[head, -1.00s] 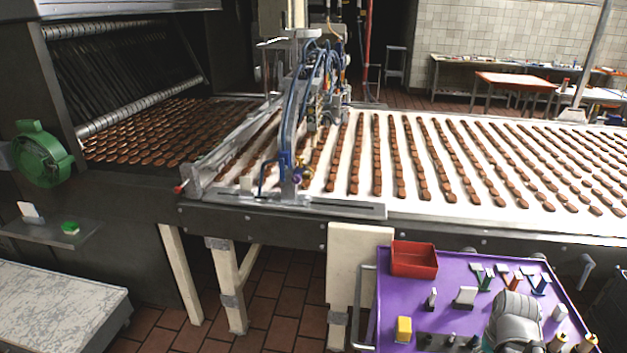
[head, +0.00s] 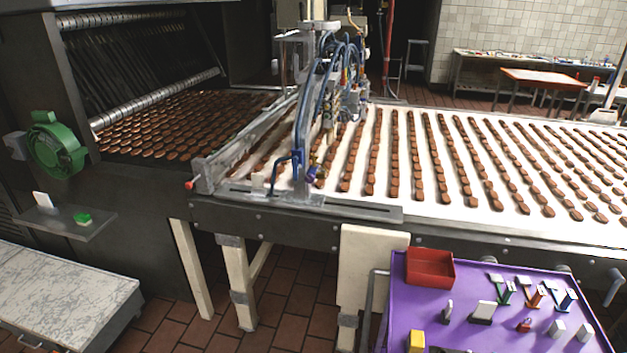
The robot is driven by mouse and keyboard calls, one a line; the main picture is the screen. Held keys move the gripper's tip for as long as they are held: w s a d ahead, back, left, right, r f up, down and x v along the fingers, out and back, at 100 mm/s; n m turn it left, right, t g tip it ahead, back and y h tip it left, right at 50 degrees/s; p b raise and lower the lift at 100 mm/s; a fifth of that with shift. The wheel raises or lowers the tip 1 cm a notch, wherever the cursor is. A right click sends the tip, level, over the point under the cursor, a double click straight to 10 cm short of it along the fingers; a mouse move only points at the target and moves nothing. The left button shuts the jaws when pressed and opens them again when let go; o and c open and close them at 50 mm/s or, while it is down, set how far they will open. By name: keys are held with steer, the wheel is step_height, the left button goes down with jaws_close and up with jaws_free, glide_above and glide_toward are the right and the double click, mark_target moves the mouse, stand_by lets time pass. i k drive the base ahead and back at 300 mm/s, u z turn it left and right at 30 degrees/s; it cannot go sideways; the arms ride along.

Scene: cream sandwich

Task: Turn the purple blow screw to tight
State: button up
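The purple blow screw (head: 311,174) is a small purple spot low on the depositing machine (head: 322,110), just right of the blue bracket (head: 285,172), at the near edge of the conveyor. It is too small here to tell how far it is turned. Blue hoses run down above it. My gripper is not in view.
A conveyor with rows of brown biscuits (head: 468,190) runs to the right. A purple-topped cart (head: 470,280) stands in front at lower right, with a red tray (head: 430,267), a yellow block (head: 417,341) and several small tools. Tiled floor (head: 285,320) shows left of the cart.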

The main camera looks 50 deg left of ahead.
mark_target(310, 178)
steer(key=k, duration=0.7)
steer(key=u, duration=1.15)
steer(key=i, duration=1)
